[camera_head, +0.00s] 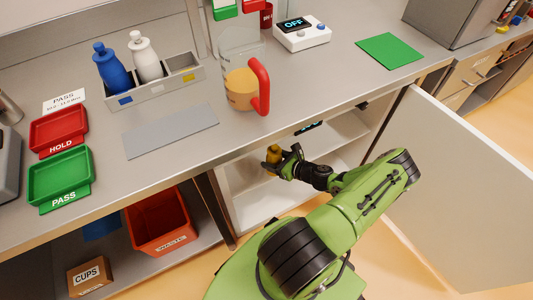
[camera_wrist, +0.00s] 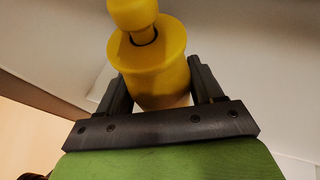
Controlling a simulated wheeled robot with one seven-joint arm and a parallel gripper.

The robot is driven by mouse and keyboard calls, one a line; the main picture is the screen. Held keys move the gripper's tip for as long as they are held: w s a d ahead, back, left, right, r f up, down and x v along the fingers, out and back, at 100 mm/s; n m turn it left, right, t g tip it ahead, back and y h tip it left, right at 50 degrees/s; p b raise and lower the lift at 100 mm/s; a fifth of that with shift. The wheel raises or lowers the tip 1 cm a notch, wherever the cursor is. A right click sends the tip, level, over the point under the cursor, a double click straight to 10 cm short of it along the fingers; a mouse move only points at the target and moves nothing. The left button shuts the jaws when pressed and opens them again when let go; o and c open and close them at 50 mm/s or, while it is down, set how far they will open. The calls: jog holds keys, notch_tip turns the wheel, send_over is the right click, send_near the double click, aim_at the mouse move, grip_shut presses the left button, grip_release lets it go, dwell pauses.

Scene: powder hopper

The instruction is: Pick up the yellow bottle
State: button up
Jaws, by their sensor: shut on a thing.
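The yellow bottle (camera_wrist: 155,65) stands out large in the wrist view, with its rounded cap toward the top of the picture. My gripper (camera_wrist: 160,82) is shut on the bottle's body, one dark finger on each side. In the head view the yellow bottle (camera_head: 273,154) is small and partly hidden by my gripper (camera_head: 281,162), inside the open cabinet below the counter. I cannot tell whether the bottle's base touches a shelf.
The cabinet's white door (camera_head: 460,185) stands open at the right. The counter edge overhangs the cabinet. On the counter are a jug with a red handle (camera_head: 262,88), a rack (camera_head: 155,92) with blue and white bottles, and red (camera_head: 58,128) and green (camera_head: 60,175) trays.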

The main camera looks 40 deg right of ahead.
jog(key=s+d+p, duration=0.1)
jog(key=s+p, duration=0.1)
jog(key=s, duration=1)
jog(key=r+p, duration=0.2)
jog(key=r, duration=0.1)
jog(key=r+p, duration=0.1)
jog(key=r, duration=0.1)
jog(key=shift+s+d+r, duration=0.1)
jog(key=shift+s+d, duration=0.1)
jog(key=shift+s, duration=0.15)
dwell(0.4)
